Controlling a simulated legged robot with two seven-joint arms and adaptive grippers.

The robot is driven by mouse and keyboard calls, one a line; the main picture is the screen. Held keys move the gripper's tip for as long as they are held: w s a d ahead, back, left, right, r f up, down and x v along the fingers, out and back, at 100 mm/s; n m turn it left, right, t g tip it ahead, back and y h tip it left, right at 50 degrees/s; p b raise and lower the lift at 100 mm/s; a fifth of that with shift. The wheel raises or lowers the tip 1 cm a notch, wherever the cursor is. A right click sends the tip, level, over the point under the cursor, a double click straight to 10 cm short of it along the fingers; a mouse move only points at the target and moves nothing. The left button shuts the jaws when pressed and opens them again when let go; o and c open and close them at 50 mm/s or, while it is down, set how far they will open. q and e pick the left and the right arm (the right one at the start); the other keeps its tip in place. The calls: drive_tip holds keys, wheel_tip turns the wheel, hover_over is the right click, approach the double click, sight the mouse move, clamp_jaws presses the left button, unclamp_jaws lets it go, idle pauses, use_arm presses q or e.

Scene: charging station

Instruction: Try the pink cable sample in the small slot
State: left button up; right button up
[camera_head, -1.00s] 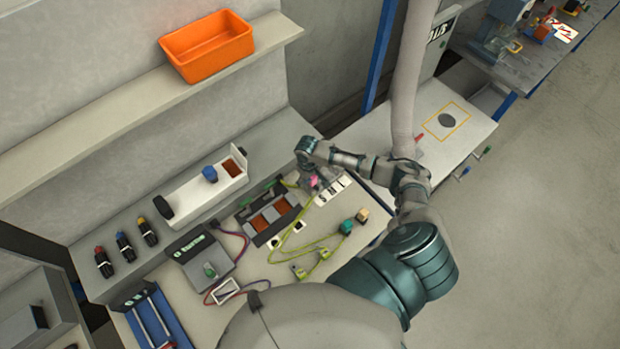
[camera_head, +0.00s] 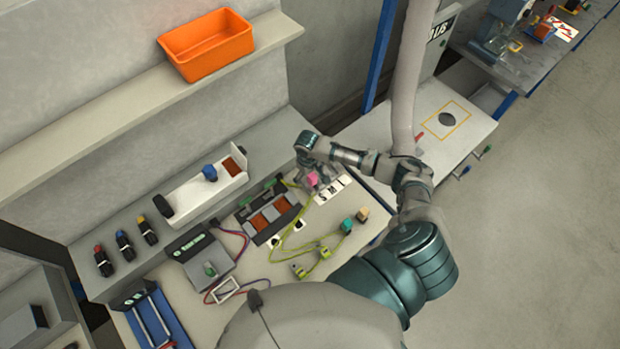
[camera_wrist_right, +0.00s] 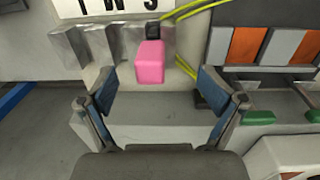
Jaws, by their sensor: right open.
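The pink cable sample (camera_head: 312,180) is a small block with a dark end, standing among grey holders beside the letter labels (camera_head: 333,188) on the bench. In the right wrist view the pink sample (camera_wrist_right: 150,62) lies just beyond and between my fingertips, with a gap on both sides. My right gripper (camera_head: 318,171) is open over this spot; it also shows in the wrist view (camera_wrist_right: 157,92) with its blue-padded fingers spread and nothing between them. Grey angled blocks (camera_wrist_right: 75,45) stand left of the sample. I cannot tell which opening is the small slot. My left gripper is not in view.
Yellow-green cables (camera_head: 310,243) with connectors run across the bench in front. A black-framed unit with brown panels (camera_head: 268,215) stands left of the gripper. A white box (camera_head: 205,195) sits behind it. An orange bin (camera_head: 207,45) rests on the shelf above.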

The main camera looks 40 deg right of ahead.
wheel_tip(320, 180, up, 9)
drive_tip(key=shift+a+r, duration=0.15)
drive_tip(key=shift+r, duration=0.05)
idle(0.9)
